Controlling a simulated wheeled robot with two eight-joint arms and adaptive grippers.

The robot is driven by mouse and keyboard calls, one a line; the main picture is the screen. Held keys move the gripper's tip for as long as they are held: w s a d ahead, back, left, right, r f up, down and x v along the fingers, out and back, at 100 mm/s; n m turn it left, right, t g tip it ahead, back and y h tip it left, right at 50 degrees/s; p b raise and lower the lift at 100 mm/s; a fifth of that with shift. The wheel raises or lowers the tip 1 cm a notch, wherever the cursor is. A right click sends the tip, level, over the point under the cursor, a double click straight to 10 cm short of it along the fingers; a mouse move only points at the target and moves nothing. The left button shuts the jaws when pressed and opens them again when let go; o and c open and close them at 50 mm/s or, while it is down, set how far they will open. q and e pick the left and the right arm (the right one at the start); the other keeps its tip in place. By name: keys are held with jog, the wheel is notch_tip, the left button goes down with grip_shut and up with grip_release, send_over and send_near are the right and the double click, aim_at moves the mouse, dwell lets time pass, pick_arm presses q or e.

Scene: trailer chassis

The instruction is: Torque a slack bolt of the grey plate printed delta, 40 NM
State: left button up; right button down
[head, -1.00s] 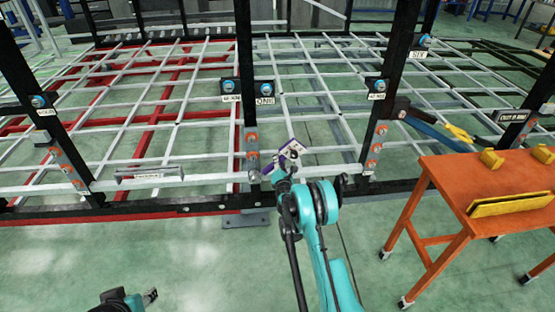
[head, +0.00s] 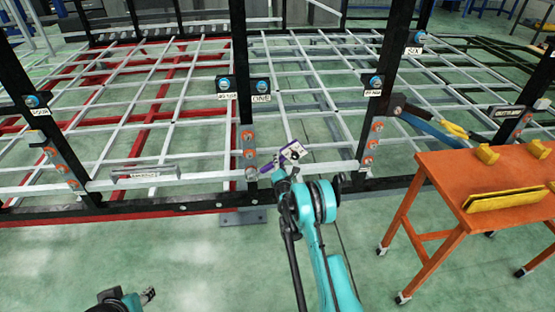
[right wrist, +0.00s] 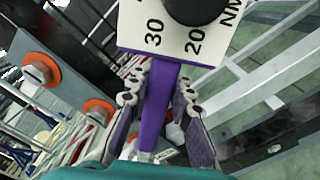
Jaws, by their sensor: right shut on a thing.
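My right gripper (head: 283,170) is shut on a purple torque wrench, whose grip also shows between the fingers in the right wrist view (right wrist: 160,110). The wrench's white dial (right wrist: 175,35) has a black knob and the marks 30, 20 and NM. In the head view the purple end (head: 266,167) points left toward the foot of a grey plate (head: 249,150) on the post labelled ONE. I cannot tell whether it touches a bolt. Bolts with orange washers (right wrist: 98,110) show in the wrist view. No delta print is readable. My left gripper (head: 148,295) hangs low left, its jaws unclear.
More grey bolted plates stand on the posts at left (head: 62,163) and right (head: 373,140). A silver bar-like tool (head: 143,171) lies along the lower rail. An orange table (head: 440,175) with yellow blocks stands at right. The green floor in front is open.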

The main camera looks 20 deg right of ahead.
dwell(0.4)
jog(key=shift+a+r+n, duration=0.2)
jog(key=shift+r+n, duration=0.1)
jog(key=shift+v, duration=2.95)
